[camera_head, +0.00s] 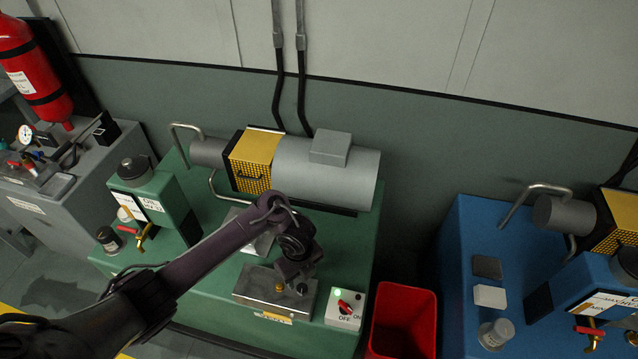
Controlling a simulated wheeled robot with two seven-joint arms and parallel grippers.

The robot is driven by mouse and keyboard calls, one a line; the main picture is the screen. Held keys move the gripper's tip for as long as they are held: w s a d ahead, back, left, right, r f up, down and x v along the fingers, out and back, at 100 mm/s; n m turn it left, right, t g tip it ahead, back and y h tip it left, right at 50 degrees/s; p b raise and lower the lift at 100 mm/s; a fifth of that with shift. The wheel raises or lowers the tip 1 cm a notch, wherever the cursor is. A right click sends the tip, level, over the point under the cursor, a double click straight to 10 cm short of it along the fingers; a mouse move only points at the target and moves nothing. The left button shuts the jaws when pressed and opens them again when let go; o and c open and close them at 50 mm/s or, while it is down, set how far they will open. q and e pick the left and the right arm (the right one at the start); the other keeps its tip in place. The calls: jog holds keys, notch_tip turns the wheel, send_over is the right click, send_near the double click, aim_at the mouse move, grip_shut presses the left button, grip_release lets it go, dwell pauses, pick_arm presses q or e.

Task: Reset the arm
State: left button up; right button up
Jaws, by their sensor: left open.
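My left arm reaches in from the lower left. My left gripper (297,277) is above the front of the green console (200,290), over a grey metal control box (262,290) with a brass-coloured knob and a dark knob on top. The gripper is empty as far as I can see; its fingertips are small and dark, and I cannot tell whether they touch the box. A white switch box (344,310) with a red lever, OFF and ON lettering and a lit green lamp is just right of it. My right gripper is not in view.
A grey motor with a yellow mesh guard (252,160) lies behind the gripper. A green oil tank (155,200) with a brass tap stands left. A red bin (402,322) is between the green console and a blue console (465,255). A fire extinguisher (30,70) hangs far left.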

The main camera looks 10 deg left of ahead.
pick_arm(q)
jog(key=s+d+r+n+t+h, duration=0.2)
jog(key=s+d+r+n+t, duration=0.2)
jog(key=d+r+n, duration=0.45)
jog(key=s+a+r+n+y, duration=0.1)
jog(key=s+a+r+n, duration=0.4)
jog(key=a+n, duration=0.25)
jog(key=s+a+r+n+y, duration=0.1)
jog(key=s+a+r+n, duration=0.4)
jog(key=a+n, duration=0.25)
notch_tip(320, 180, down, 37)
jog(key=s+g+b, duration=0.2)
jog(key=s+b, duration=0.1)
jog(key=b, duration=0.2)
jog(key=s+a+f+g+b, duration=0.1)
jog(key=s+a+f+b, duration=0.2)
jog(key=s+f, duration=1.5)
jog(key=shift+s+f, duration=0.25)
jog(key=shift+f, duration=0.3)
